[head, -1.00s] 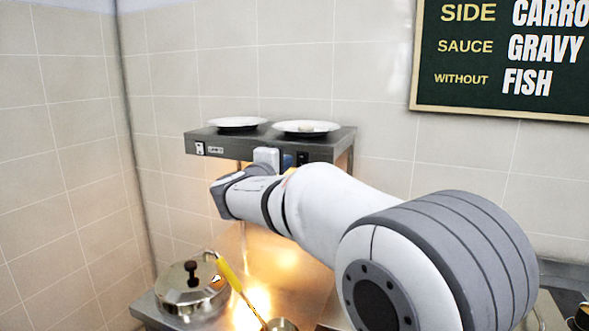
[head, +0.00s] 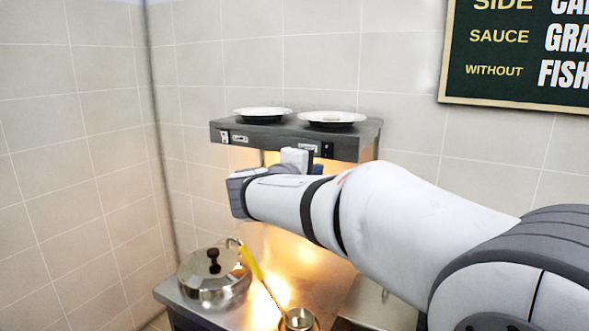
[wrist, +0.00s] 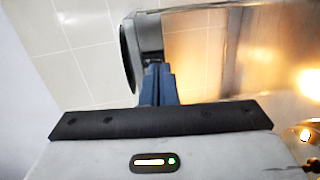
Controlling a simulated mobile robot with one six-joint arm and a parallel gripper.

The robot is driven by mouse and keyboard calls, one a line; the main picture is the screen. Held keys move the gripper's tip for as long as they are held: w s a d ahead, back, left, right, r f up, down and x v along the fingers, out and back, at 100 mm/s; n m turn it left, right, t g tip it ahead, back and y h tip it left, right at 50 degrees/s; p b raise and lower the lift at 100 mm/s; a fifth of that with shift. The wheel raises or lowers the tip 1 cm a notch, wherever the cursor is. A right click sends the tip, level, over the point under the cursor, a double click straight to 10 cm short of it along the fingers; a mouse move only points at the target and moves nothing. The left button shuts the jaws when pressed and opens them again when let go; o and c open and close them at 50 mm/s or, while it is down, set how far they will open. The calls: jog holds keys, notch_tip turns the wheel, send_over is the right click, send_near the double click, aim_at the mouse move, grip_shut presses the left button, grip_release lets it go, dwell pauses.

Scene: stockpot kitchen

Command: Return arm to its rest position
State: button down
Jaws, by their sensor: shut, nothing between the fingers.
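My arm (head: 410,215) reaches from the lower right across the head view, its wrist end in front of the heated shelf. My gripper (wrist: 157,70) shows in the wrist view with its blue fingers together and nothing between them. In the head view the fingers are mostly hidden behind the arm.
A heated shelf (head: 232,134) with two white plates (head: 262,114) (head: 332,118) stands against the tiled wall. Below it, a lidded pot (head: 214,272) and a yellow-handled ladle (head: 250,263) are on the steel counter (head: 345,285). A menu board (head: 500,85) hangs upper right.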

jog(key=s+d+f+m+g+y, duration=0.2)
jog(key=s+d+f+m+g, duration=0.45)
jog(key=s+d+f, duration=0.7)
jog(key=s+a+f+m+g+y, duration=0.1)
jog(key=s+f+m+g+y, duration=0.1)
jog(key=s+f, duration=0.3)
jog(key=s+a+f+m+g+y+p, duration=0.1)
jog(key=s+f+m+g+y, duration=0.2)
jog(key=s, duration=0.7)
notch_tip(320, 180, down, 3)
jog(key=shift+s+a+r+y, duration=0.15)
jog(key=shift+s+a+y, duration=0.2)
jog(key=shift+y, duration=0.45)
jog(key=shift+w, duration=0.1)
